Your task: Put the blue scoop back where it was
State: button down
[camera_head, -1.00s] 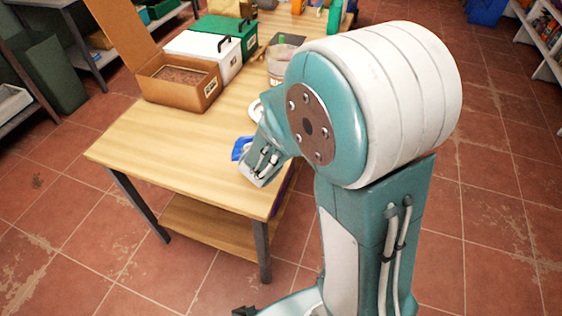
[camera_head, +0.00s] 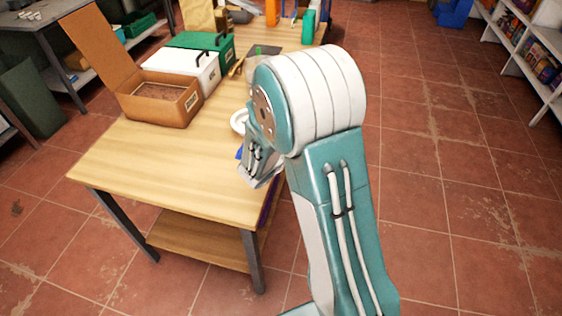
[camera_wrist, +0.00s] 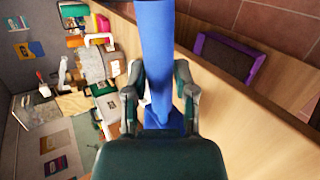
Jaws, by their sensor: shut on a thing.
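The blue scoop (camera_wrist: 157,50) is held between the fingers of my gripper (camera_wrist: 163,100) in the wrist view, its long blue part reaching up out of the picture. In the head view only a small blue piece of the scoop (camera_head: 239,153) shows beside my gripper (camera_head: 255,170). My gripper is shut on the scoop near the right edge of the wooden table (camera_head: 150,165). My arm hides part of the table behind it.
An open brown box (camera_head: 160,108), a white box (camera_head: 185,65) and a green box (camera_head: 203,45) stand along the table's far left side. A white round dish (camera_head: 238,121) lies just behind my gripper. The table's near left part is clear.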

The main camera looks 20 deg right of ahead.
jog(key=w+f, duration=0.3)
jog(key=f, duration=0.4)
jog(key=shift+w+f, duration=0.2)
jog(key=shift+w, duration=0.15)
jog(key=shift+d+f, duration=0.1)
jog(key=shift+c, duration=2.2)
grip_release()
